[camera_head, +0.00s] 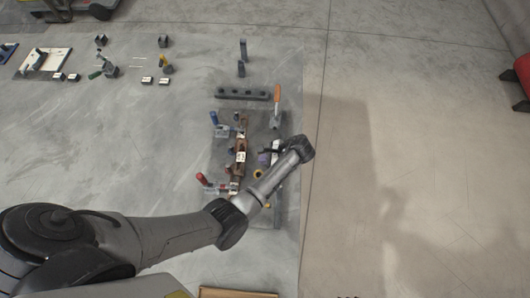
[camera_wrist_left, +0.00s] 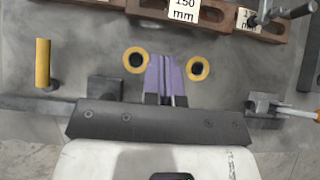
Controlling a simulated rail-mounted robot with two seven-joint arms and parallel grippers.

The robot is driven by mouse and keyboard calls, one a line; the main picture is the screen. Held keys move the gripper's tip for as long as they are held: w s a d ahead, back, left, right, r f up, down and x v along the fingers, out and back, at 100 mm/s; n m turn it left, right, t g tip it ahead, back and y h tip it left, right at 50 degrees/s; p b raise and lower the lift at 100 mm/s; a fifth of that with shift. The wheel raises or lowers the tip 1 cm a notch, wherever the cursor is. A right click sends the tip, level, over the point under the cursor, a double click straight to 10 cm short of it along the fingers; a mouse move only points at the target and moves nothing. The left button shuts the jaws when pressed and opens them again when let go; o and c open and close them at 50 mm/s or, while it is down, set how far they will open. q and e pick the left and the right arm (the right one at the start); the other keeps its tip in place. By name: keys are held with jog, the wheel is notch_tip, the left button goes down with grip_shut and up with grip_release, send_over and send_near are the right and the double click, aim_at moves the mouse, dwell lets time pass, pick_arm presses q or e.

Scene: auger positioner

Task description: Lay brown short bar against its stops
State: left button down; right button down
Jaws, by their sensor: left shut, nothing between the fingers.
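A brown bar with dark holes and a white "150 mm" label (camera_wrist_left: 207,14) lies across the top of the left wrist view. In the head view brown bar pieces (camera_head: 240,144) run up the middle of the dark fixture plate. I cannot tell which piece is the short bar. My left gripper (camera_wrist_left: 163,58) has purple fingers, shut together and empty. They point at the brown bar and stop short of it, between two yellow rings with dark centres. In the head view the left gripper (camera_head: 263,158) is partly hidden by my arm. My right gripper is not in view.
Clamps with a blue handle (camera_head: 214,118), a red handle (camera_head: 202,178) and an orange handle (camera_head: 277,93) surround the plate. A dark bar with holes (camera_head: 241,93) lies beyond it. A yellow post (camera_wrist_left: 43,64) stands left in the wrist view.

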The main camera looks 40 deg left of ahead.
aim_at(241, 158)
pick_arm(q)
jog(key=shift+x, duration=3.5)
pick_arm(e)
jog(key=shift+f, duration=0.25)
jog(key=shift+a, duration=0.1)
